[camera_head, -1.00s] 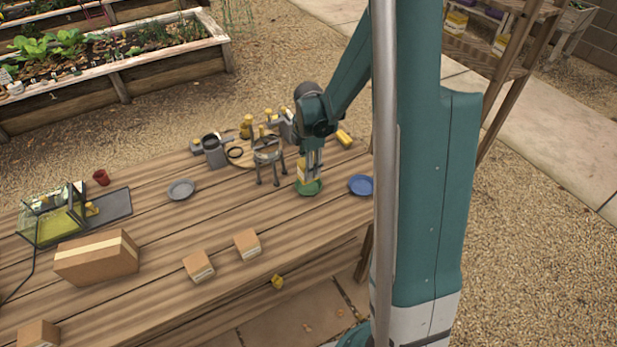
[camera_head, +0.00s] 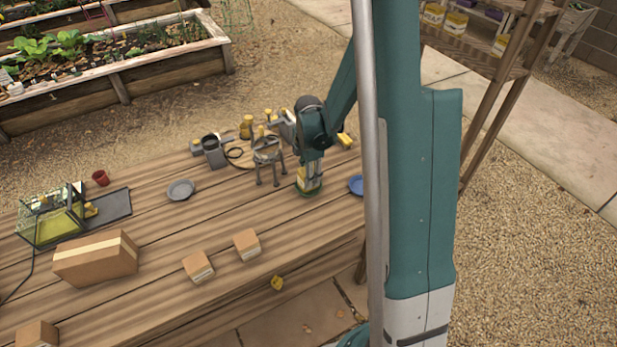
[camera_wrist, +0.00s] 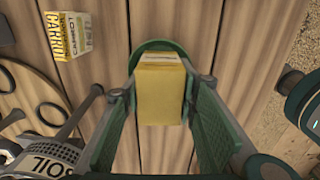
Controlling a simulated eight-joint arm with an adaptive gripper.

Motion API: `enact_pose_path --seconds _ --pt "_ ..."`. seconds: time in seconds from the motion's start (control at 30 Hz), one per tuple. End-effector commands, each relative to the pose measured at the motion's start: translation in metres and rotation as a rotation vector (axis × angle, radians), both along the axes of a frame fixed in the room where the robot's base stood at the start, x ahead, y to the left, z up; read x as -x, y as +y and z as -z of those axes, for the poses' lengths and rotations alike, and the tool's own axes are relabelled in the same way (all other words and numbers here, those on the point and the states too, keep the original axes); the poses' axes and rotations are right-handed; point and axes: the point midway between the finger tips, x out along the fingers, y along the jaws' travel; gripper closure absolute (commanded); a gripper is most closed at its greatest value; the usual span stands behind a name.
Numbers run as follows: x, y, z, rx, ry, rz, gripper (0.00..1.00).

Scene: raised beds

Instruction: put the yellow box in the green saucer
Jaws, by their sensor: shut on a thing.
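The yellow box (camera_head: 301,177) is held upright between the fingers of my gripper (camera_head: 311,181). In the wrist view the box (camera_wrist: 160,95) sits between the two green finger pads of the gripper (camera_wrist: 160,112). The green saucer (camera_head: 308,194) is directly under the box and largely hidden by it and the gripper. Its rim (camera_wrist: 153,45) shows behind the box in the wrist view. I cannot tell whether the box's base touches the saucer.
A blue saucer (camera_head: 355,186) is right of the gripper, partly behind my arm. A small stand (camera_head: 267,152) is close on the left. A grey saucer (camera_head: 181,190) is farther left. A carrot box (camera_wrist: 75,36) lies nearby. Front table boards are clear around cardboard boxes (camera_head: 246,245).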

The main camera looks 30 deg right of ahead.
Motion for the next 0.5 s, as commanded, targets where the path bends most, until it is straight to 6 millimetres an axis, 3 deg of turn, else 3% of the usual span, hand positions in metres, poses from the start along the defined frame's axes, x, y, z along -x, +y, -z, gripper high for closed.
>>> enact_pose_path --seconds 0.5 --pt "-0.0001 0.0000 0.0057 0.000 0.000 0.000 0.83"
